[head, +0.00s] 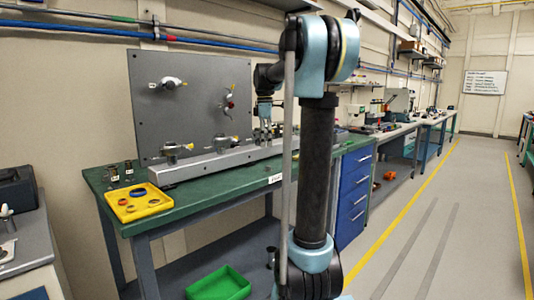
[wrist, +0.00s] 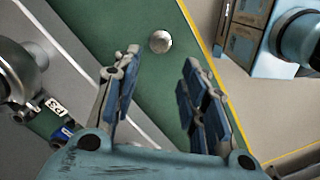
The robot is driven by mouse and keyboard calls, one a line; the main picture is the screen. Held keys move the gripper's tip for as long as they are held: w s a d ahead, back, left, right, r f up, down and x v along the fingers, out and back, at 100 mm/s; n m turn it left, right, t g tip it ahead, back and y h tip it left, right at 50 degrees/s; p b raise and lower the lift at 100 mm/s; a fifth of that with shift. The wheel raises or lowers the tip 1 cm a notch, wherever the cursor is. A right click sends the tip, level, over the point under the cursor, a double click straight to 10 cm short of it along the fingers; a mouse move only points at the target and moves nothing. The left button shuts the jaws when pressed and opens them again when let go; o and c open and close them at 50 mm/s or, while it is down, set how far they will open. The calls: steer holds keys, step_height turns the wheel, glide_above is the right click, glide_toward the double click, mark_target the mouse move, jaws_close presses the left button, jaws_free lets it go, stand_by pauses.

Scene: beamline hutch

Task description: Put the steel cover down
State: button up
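A small round, shiny silver piece (wrist: 160,41), which looks like the steel cover, lies on the green surface in the wrist view. My gripper (wrist: 160,60) is open, with its two dark-padded fingers spread apart and nothing held between them. The silver piece shows just beyond the fingertips, and its gap to them is hard to judge. In the head view my gripper (head: 264,133) hangs over the green bench (head: 225,180), near the long grey rail. I cannot make out the silver piece in the head view, where my arm hides part of the bench.
The grey rail (head: 215,162) with valve-like fittings runs along the bench before an upright grey panel (head: 190,100). A yellow tray (head: 138,203) with small rings sits at the bench's left end. Blue drawers (head: 354,185) stand at its right. The aisle floor is clear.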

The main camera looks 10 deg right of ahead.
steer(key=s+f+m+t, duration=0.1)
steer(key=s+f+m, duration=0.3)
steer(key=s, duration=0.5)
steer(key=s+f+m, duration=0.4)
steer(key=s, duration=0.6)
steer(key=s+d+f+m+t, duration=0.1)
steer(key=s+f+m, duration=0.6)
steer(key=s+f, duration=0.9)
step_height(320, 180, down, 4)
steer(key=shift+r+m, duration=0.25)
steer(key=shift+m, duration=0.15)
steer(key=shift+s+d, duration=0.1)
steer(key=shift+w+f, duration=0.2)
steer(key=shift+w, duration=0.2)
